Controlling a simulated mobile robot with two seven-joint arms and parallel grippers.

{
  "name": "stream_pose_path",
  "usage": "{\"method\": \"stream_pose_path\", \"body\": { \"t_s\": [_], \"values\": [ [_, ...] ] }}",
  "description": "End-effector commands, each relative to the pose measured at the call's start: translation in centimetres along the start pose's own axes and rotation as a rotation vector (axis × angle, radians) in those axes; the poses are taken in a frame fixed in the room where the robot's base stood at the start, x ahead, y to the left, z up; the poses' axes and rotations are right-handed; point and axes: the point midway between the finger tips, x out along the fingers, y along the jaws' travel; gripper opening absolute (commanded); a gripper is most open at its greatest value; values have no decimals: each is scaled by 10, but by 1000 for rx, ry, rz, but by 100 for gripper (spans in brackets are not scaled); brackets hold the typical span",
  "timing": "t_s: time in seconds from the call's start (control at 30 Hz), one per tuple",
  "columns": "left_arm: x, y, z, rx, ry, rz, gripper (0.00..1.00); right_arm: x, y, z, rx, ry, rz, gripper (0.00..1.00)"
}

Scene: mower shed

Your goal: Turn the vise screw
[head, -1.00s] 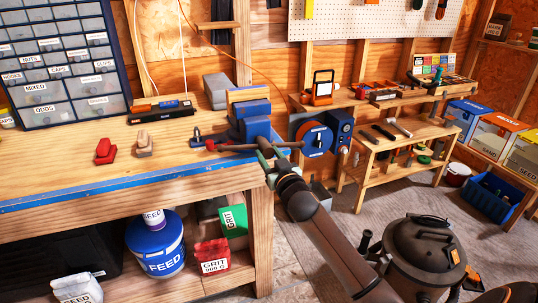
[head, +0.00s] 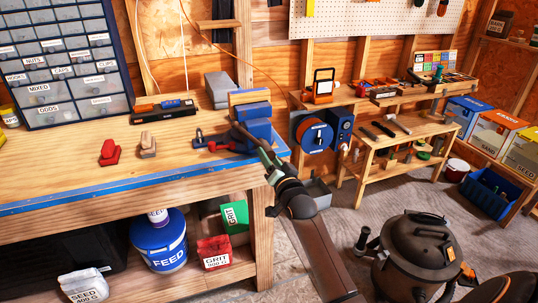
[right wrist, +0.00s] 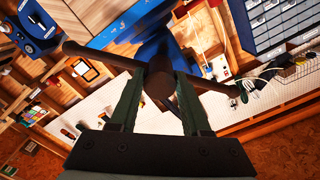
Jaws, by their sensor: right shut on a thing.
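The blue vise (head: 252,110) stands at the right front corner of the wooden workbench. Its dark handle bar (head: 243,132) is tilted, upper end to the left, in the head view. In the right wrist view the handle bar (right wrist: 105,60) runs through the round head of the vise screw (right wrist: 159,82). My right gripper (head: 266,157) is at the front of the vise. In the right wrist view its two green fingers (right wrist: 158,95) are on either side of the screw head, shut on it.
A red block (head: 109,152) and a tan-and-grey block (head: 147,145) lie on the workbench (head: 60,170).

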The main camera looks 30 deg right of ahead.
Motion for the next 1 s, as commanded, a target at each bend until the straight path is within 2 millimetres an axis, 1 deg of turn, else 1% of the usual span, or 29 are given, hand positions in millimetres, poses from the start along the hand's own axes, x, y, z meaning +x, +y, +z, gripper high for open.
{"method": "stream_pose_path", "body": {
  "t_s": [0.2, 0.63, 0.67, 0.9, 1.0],
  "values": [
    [-2, 0, -2, 0, 0, 0, 50, -1, 1, 2, 50, -4, 3, 0],
    [-2, 0, -2, 0, 0, 0, 50, -1, 1, 2, 58, -5, 3, 0],
    [-2, 0, -2, 0, 0, 0, 50, -1, 1, 2, 58, -5, 3, 49],
    [-2, 0, -2, 0, 0, 0, 50, 0, 1, 2, 56, -3, 2, 76],
    [-2, 0, -2, 0, 0, 0, 50, 0, 0, 1, 55, -2, 1, 76]
  ]
}}
